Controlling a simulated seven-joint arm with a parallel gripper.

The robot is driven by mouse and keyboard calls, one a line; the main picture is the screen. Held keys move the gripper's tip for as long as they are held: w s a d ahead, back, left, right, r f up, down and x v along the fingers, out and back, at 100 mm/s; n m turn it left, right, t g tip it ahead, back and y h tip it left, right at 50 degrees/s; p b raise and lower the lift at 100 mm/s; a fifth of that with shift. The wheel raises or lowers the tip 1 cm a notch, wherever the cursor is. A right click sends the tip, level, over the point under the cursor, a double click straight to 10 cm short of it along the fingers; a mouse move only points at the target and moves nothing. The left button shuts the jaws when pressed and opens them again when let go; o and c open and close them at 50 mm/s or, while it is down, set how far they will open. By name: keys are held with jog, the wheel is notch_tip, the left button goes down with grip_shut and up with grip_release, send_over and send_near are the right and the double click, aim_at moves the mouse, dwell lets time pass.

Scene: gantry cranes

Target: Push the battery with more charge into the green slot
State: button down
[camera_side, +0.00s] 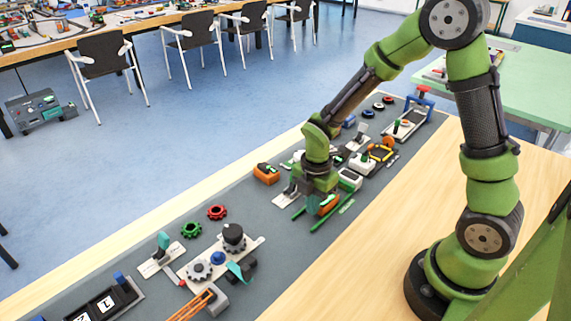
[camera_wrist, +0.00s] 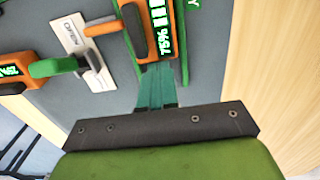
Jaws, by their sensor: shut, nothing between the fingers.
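An orange and dark battery (camera_wrist: 158,30) with a green display reading 75% lies just ahead of my fingers in the wrist view. In the side view this battery (camera_side: 329,205) lies between long green rails, which appear to be the green slot (camera_side: 334,216); a rail (camera_wrist: 188,45) runs along its right in the wrist view. A second orange battery (camera_side: 266,174) lies further left, and its cut-off display (camera_wrist: 8,71) cannot be read fully. My gripper (camera_wrist: 158,68) is shut and empty, its teal fingertips at the near end of the 75% battery. I cannot tell if they touch.
A white plate (camera_wrist: 72,35) with a lever stands between the batteries. Small parts crowd the mat behind my gripper. The wooden table strip (camera_side: 390,210) at right is clear.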

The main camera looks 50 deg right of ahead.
jog(key=shift+d, duration=2.35)
jog(key=shift+a+r, duration=0.1)
jog(key=shift+a, duration=0.55)
jog(key=shift+r, duration=3.4)
jog(key=shift+m, duration=0.9)
jog(key=m, duration=0.2)
jog(key=shift+s+a+m, duration=0.15)
jog(key=shift+s+m, duration=0.15)
jog(key=shift+s, duration=0.1)
jog(key=s+a+r+m+t+y, duration=0.1)
jog(key=s+a+r+m+t, duration=0.1)
jog(key=r+m, duration=0.6)
jog(key=s+a+r+m+t+y, duration=0.1)
jog(key=s+a+r+m+t, duration=0.2)
jog(key=s+r+m+t, duration=0.2)
notch_tip(320, 180, up, 3)
jog(key=s+m, duration=0.2)
jog(key=m, duration=0.2)
jog(key=shift+a+m, duration=0.15)
jog(key=shift+m, duration=0.15)
